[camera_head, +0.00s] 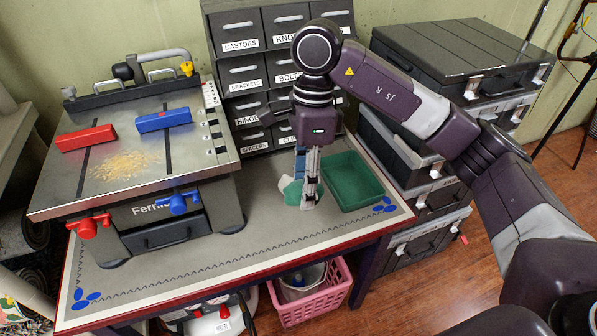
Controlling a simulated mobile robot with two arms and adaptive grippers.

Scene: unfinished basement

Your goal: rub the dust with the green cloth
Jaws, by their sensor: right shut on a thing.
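A patch of pale yellowish dust (125,166) lies on the metal top of the machine at the left, between the red block and the blue block. My right gripper (310,200) points down over the workbench, just left of the green tray. It is shut on the green cloth (292,191), which shows at the left side of the fingers and is partly hidden by them. A whitish piece beside the cloth is too small to tell. The gripper is well to the right of the dust. My left gripper is not in view.
A red block (86,138) and a blue block (163,120) sit on the machine top (190,150). Labelled drawers (240,75) stand behind the bench. An empty-looking green tray (352,182) is at right. The bench's front (250,240) is clear. A pink basket (315,305) is below.

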